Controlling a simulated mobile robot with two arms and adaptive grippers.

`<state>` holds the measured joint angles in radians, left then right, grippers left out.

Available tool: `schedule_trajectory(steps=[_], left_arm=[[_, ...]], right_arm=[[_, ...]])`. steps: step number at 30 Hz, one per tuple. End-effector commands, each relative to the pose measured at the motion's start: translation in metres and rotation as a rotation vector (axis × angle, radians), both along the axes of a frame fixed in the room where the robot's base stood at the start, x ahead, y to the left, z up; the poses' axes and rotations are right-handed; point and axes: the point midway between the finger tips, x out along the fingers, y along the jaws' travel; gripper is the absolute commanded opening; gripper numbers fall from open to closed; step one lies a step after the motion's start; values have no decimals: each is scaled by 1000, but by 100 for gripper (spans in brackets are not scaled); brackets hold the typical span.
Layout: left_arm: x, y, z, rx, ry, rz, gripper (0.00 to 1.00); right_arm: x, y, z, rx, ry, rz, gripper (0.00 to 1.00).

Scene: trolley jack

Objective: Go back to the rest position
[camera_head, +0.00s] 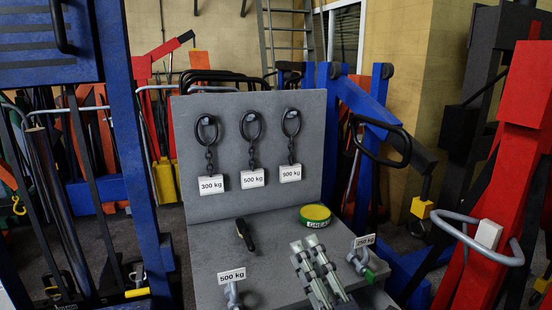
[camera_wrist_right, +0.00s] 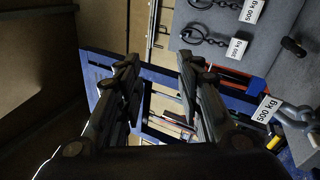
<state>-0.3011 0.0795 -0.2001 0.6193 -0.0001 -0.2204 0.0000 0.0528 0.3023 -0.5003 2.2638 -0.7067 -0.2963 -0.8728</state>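My right gripper (camera_wrist_right: 157,65) shows in the right wrist view. Its two dark fingers are spread apart with nothing between them. Past them are a blue frame and the edge of a grey board. In the head view, two pale, jointed parallel bars (camera_head: 320,275) rise from the bottom edge in front of the grey shelf. They look like gripper fingers, but I cannot tell for certain. My left gripper is not in view.
A grey board (camera_head: 255,125) carries hanging chains with weight labels. A round green-and-yellow tin (camera_head: 314,215) and labelled shackles stand on the shelf (camera_head: 200,250) below. Blue posts (camera_head: 135,170) flank it on the left; a red machine (camera_head: 500,190) with a grey handle is right.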

Motion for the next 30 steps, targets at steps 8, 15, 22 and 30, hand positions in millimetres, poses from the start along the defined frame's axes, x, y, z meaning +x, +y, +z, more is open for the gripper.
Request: schedule_trajectory(steps=[8, 15, 22, 30], left_arm=[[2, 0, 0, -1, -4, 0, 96], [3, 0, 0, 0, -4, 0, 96], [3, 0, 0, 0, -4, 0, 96], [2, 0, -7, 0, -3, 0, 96]], right_arm=[[-20, -109, -179, 677, 811, -305, 34], [-121, -143, -296, 1099, 1290, -626, 34], [-214, -148, -345, 1329, 1561, -900, 34], [-229, -146, -415, 1373, 1646, -1008, 34]])
